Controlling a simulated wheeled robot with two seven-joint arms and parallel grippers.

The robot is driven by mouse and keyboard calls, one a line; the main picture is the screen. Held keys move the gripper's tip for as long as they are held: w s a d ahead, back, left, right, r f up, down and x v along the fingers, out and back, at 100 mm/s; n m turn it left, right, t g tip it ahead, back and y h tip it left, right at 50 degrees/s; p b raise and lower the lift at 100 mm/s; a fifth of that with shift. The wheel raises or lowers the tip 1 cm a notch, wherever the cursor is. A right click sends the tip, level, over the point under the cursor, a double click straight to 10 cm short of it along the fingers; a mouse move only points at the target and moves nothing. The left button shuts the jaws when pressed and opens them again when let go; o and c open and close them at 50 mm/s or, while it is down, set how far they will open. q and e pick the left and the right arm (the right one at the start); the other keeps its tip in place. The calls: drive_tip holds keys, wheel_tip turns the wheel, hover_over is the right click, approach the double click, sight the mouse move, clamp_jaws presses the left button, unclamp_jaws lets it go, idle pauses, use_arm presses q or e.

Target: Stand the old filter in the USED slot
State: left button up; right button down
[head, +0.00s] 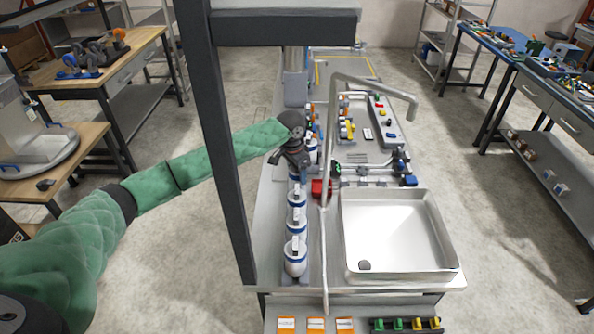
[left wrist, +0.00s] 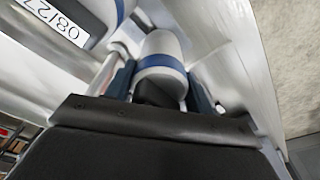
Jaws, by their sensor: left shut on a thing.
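My left gripper (head: 287,160) reaches in from the left at the row of white canisters with blue bands (head: 295,262). In the left wrist view its fingers (left wrist: 160,85) are shut on a white filter with a blue band (left wrist: 163,50), seen end-on between them. In the head view the gripper and wrist hide this filter, and I cannot tell whether it is clear of the row. Another white body with a date label (left wrist: 60,22) starting "08/2" is close by on the left of the wrist view. No slot marked USED can be read. My right gripper is not in view.
A steel sink (head: 397,235) with a tall tap (head: 372,88) stands right of the row. A dark upright post (head: 215,150) stands left of it. Orange-edged cards (head: 316,324) and green and yellow pieces (head: 408,324) are at the front.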

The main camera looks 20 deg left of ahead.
use_arm(q)
drive_tip(key=shift+f, duration=0.6)
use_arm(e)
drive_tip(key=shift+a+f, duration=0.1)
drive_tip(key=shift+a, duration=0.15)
use_arm(q)
drive_tip(key=shift+f, duration=0.35)
drive_tip(key=o, duration=1.2)
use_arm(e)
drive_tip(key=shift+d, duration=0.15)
use_arm(q)
drive_tip(key=shift+r+b, duration=0.45)
drive_tip(key=shift+b, duration=0.1)
drive_tip(key=r+b, duration=0.1)
drive_tip(key=r, duration=0.2)
drive_tip(key=r+b, duration=0.1)
drive_tip(key=r, duration=0.1)
drive_tip(key=shift+s+a+r+b, duration=0.25)
drive_tip(key=shift+s+b, duration=0.05)
drive_tip(key=shift+s+r, duration=0.1)
drive_tip(key=shift+r, duration=0.6)
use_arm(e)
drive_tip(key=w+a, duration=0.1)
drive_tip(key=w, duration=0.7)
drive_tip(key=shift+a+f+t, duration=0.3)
